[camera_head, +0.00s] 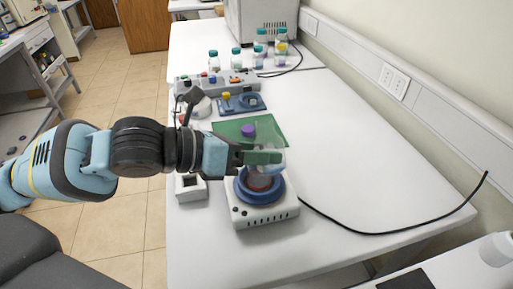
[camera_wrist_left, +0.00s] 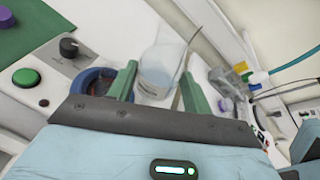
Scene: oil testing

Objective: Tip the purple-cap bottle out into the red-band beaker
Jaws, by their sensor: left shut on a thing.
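My left gripper (camera_head: 268,157) is shut on a clear bottle, held over the hot plate. In the left wrist view this see-through bottle (camera_wrist_left: 163,62), with a pale lower part, sits tilted between the green fingers (camera_wrist_left: 155,85). A purple cap (camera_head: 248,130) lies apart on the green mat. Below the gripper, a blue ring (camera_head: 243,193) on a white hot plate surrounds something clear with a reddish-brown part (camera_head: 260,183), apparently the red-band beaker. The gripper and bottle partly hide it. Whether liquid is flowing cannot be told. My right gripper is not in view.
Several capped bottles (camera_head: 260,50) stand farther back. A black cable (camera_head: 385,232) crosses the right side. The table's middle right is clear.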

